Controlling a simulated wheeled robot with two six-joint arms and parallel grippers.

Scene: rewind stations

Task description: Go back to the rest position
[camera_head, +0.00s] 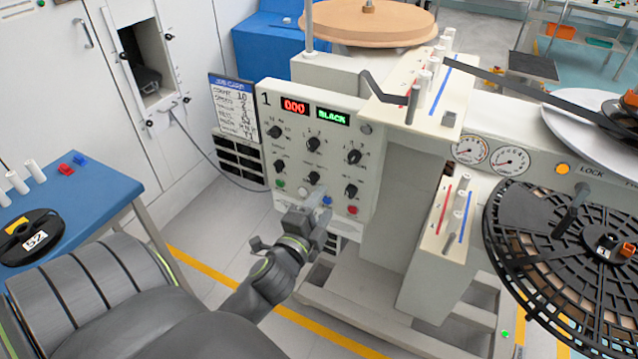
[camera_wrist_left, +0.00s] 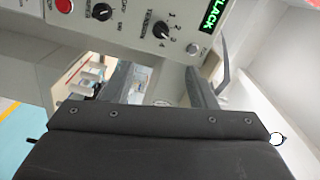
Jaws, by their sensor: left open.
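My left gripper (camera_head: 314,212) is in front of the lower part of the station 1 control panel (camera_head: 278,112). It is open, with nothing seen between its fingers. In the left wrist view its two dark fingers (camera_wrist_left: 162,84) reach up toward the panel's underside (camera_wrist_left: 125,52). I cannot tell whether the fingers touch the panel. The panel has several black knobs, a red display (camera_head: 294,106) reading 000 and a green display (camera_head: 333,117) reading BLACK. My right gripper is in neither view.
A blue table (camera_head: 100,190) at the left holds a black reel (camera_head: 30,238) and white pegs. A large black slotted reel (camera_head: 520,240) is on the machine's right. A job card (camera_head: 233,105) hangs beside the panel. Open floor (camera_head: 205,225) lies between table and machine.

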